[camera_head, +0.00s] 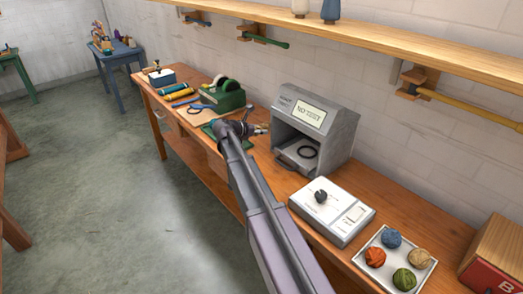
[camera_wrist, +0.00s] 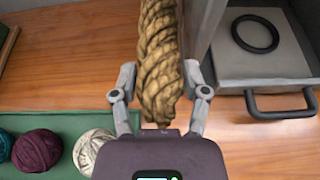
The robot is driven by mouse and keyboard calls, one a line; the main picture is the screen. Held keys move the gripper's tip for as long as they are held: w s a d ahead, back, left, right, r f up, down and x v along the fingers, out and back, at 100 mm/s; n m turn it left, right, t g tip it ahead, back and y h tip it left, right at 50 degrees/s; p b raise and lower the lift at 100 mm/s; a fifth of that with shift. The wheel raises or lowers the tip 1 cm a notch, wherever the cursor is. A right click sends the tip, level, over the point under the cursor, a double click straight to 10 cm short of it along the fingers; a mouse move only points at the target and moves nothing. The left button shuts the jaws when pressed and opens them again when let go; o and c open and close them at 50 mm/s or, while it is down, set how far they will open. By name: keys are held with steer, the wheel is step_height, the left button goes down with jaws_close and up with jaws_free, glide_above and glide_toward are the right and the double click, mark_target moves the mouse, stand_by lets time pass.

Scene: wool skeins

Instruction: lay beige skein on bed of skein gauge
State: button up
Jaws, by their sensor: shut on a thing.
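My gripper (camera_wrist: 160,78) is shut on the beige skein (camera_wrist: 158,40), a twisted tan rope of wool that runs up the middle of the wrist view, its far end cut off by the frame. In the head view my gripper (camera_head: 256,129) is just left of the skein gauge (camera_head: 315,120), a grey box with a lit display. The gauge's bed (camera_wrist: 230,62) is a grey tray with a handle, to the right of the skein. A black ring (camera_wrist: 255,33) lies on it. The skein is beside the bed, and the bed holds no skein that I can see.
A green tray (camera_wrist: 70,122) holds wool balls at the lower left of the wrist view. On the bench (camera_head: 385,210), a white control box (camera_head: 330,212) and a white tray (camera_head: 360,262) of wool balls stand right of the gauge. A tape dispenser (camera_head: 225,97) stands left.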

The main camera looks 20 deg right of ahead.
mark_target(261, 150)
steer(key=shift+f+b, duration=1.1)
steer(key=shift+f, duration=0.35)
step_height(261, 150, down, 4)
steer(key=b, duration=0.4)
steer(key=shift+f, duration=0.25)
steer(key=shift+d+f+b, duration=0.15)
steer(key=shift+f+b, duration=0.05)
steer(key=shift+b, duration=0.2)
steer(key=o, duration=1.2)
steer(key=shift+r, duration=0.1)
